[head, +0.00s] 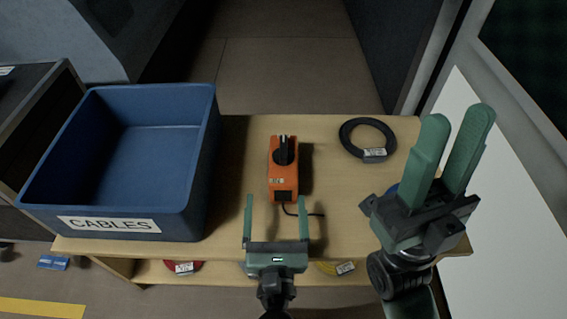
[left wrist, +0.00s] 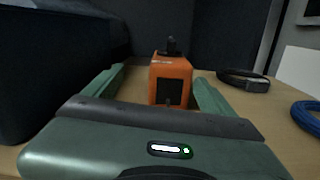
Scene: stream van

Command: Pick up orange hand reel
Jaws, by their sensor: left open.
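The orange hand reel (head: 284,178) stands on the wooden table, a boxy orange body with a black knob on top and a short black cable at its near end. It also shows straight ahead in the left wrist view (left wrist: 171,80). My left gripper (head: 276,198) is open and empty, its fingers pointing at the reel's near end, one to each side. In the left wrist view the reel appears between the fingers; I cannot tell whether they touch it. My right gripper (head: 458,117) is raised over the table's right side, fingers apart and empty.
A blue bin (head: 190,205) labelled CABLES stands on the table's left. A black cable coil (head: 348,137) lies at the back right. A blue coil (left wrist: 309,116) lies at the right, mostly hidden in the head view. Red (head: 173,268) and yellow coils (head: 328,268) sit on a lower shelf.

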